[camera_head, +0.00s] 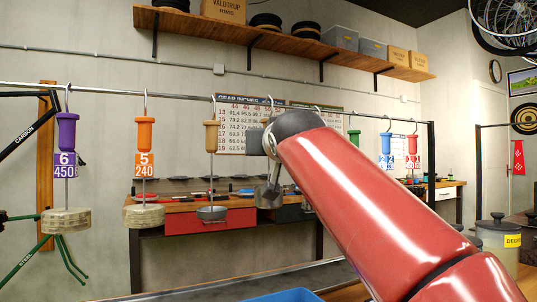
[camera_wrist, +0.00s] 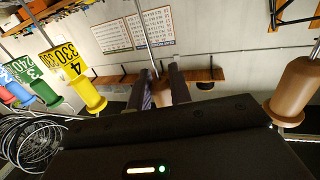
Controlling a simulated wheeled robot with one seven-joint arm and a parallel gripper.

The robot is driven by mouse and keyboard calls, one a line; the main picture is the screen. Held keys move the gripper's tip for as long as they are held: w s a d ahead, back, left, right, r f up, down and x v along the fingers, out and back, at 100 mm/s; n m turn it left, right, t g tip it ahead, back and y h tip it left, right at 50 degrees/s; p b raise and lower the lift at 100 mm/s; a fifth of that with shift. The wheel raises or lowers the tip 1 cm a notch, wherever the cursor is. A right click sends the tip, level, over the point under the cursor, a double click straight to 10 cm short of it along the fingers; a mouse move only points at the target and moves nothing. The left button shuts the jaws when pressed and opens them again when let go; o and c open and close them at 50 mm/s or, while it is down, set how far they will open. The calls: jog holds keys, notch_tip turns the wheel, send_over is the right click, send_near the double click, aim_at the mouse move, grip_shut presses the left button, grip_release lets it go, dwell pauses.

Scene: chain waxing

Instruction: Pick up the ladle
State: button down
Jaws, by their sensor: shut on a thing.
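My gripper (camera_head: 262,143) is at the hanging rail in the head view, its jaws partly hidden by my red arm. In the wrist view my gripper (camera_wrist: 166,88) is shut on a brown handle (camera_wrist: 160,94) with a thin metal rod. This is a ladle; its deep metal cup (camera_head: 268,196) hangs below my gripper in the head view. Its hook (camera_head: 270,101) shows at rail height above the jaws; I cannot tell whether it bears on the rail. A second brown-handled tool (camera_head: 211,137), with a shallow metal bowl (camera_head: 211,213), hangs just to the left.
Purple (camera_head: 66,130) and orange (camera_head: 145,134) hangers with discs hang at the left. Green (camera_head: 354,136) and blue (camera_head: 386,143) ones hang at the right. A yellow one (camera_wrist: 88,95) is close by in the wrist view. A workbench (camera_head: 180,222) stands behind; a lidded pot (camera_head: 497,236) is at the right.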

jog(key=s+d+b, duration=0.2)
jog(key=s+b, duration=0.8)
jog(key=s, duration=0.8)
jog(key=shift+d+r, duration=0.15)
jog(key=shift+d, duration=0.05)
